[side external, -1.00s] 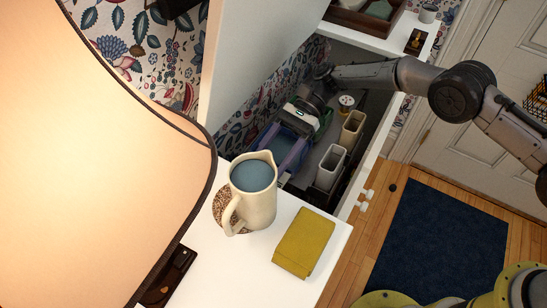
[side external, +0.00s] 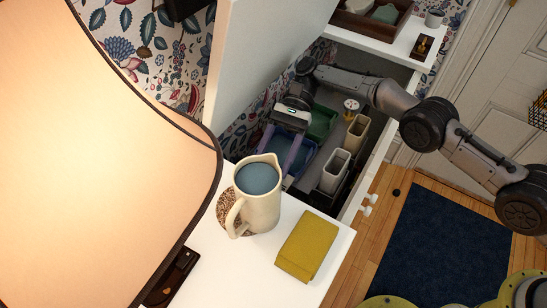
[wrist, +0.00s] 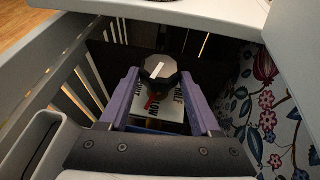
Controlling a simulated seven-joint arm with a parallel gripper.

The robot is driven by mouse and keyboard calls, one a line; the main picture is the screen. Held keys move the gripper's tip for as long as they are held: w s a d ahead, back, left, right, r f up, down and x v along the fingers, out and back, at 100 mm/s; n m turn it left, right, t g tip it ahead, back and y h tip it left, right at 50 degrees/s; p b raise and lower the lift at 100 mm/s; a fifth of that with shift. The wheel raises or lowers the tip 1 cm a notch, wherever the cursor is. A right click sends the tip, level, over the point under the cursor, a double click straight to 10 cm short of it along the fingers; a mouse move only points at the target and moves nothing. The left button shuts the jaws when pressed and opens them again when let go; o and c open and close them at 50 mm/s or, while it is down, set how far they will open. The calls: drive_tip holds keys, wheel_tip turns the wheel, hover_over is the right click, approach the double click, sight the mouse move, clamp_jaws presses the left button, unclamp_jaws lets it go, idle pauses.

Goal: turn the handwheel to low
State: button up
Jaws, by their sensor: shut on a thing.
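The handwheel (wrist: 160,69) is a dark, many-sided knob with a white bar on top, seen in the wrist view. It sits in front of a white label plate (wrist: 172,110) with the words SHUT, LOW and HALF. A red mark shows below the knob, near LOW; its exact pointing is unclear. My gripper (wrist: 160,80) has its purple fingers on either side of the knob, shut on it. In the side view my gripper (side external: 287,148) reaches down into the open drawer-like space, and the handwheel is hidden there.
Beige bins (side external: 334,168), a green tray (side external: 322,122) and a white round item (side external: 351,105) stand close by my gripper. A pitcher (side external: 258,197) and a yellow cloth (side external: 307,245) lie on the near white top. A white panel (side external: 262,60) rises at the left.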

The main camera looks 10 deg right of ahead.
drive_tip(key=shift+s+a+r, duration=0.1)
drive_tip(key=shift+r, duration=0.05)
drive_tip(key=o, duration=1.1)
drive_tip(key=shift+o, duration=1.3)
wheel_tip(320, 180, up, 4)
drive_tip(key=shift+f, duration=0.25)
drive_tip(key=s+d+r, duration=0.9)
drive_tip(key=s, duration=0.1)
drive_tip(key=shift+d+r, duration=0.2)
drive_tip(key=shift+d, duration=0.2)
